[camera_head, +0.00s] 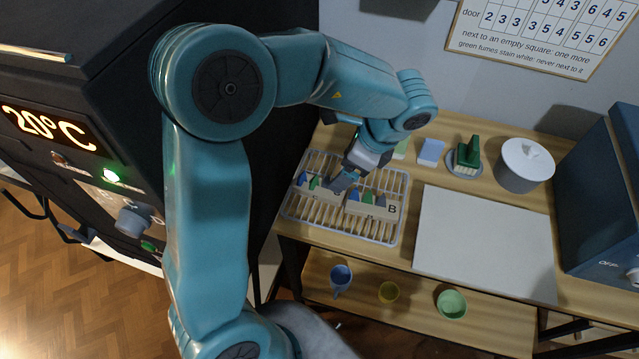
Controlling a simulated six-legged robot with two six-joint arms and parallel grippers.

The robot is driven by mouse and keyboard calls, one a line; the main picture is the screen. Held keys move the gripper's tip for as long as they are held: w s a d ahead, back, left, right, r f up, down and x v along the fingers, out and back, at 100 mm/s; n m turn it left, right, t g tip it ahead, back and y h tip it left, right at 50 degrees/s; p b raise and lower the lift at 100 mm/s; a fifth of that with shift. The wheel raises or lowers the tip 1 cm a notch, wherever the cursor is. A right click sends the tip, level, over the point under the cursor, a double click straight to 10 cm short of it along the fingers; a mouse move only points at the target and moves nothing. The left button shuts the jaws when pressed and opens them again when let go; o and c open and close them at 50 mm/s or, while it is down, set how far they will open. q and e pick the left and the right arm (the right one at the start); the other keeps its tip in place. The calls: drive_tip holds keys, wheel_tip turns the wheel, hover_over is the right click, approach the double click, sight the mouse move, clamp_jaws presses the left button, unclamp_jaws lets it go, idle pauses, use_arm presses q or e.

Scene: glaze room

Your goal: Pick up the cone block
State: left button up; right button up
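A pale wooden cone block (384,212) marked B sits on a white wire rack (294,213), with several small blue and green cones standing in it. A second pale block (312,196) with cones lies to its left on the same rack. My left gripper (345,181) reaches down over the rack between the two blocks, close to the left end of the B block. I cannot tell whether it touches either block, nor how far its fingers are apart. The gripper hides part of the rack and of the blocks. My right gripper is not in view.
A white board (484,240) lies right of the rack. A dark kiln (95,130) stands left. Several cups, one blue (341,275), stand on the lower shelf.

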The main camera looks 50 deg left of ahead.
use_arm(q)
drive_tip(key=x, duration=0.3)
drive_tip(key=shift+a+f, duration=0.1)
drive_tip(key=shift+f, duration=0.2)
drive_tip(key=x, duration=0.4)
drive_tip(key=shift+s+f, duration=0.2)
drive_tip(key=shift+s, duration=0.15)
drive_tip(key=shift+a+f, duration=0.15)
drive_tip(key=shift+f, duration=0.3)
drive_tip(key=c, duration=1.2)
drive_tip(key=shift+r, duration=0.15)
wheel_tip(320, 180, up, 13)
drive_tip(key=p, duration=1.2)
wheel_tip(320, 180, up, 7)
hover_over(326, 189)
drive_tip(key=shift+w+d+b, duration=0.25)
drive_tip(key=shift+d+b, duration=0.05)
drive_tip(key=shift+b, duration=0.05)
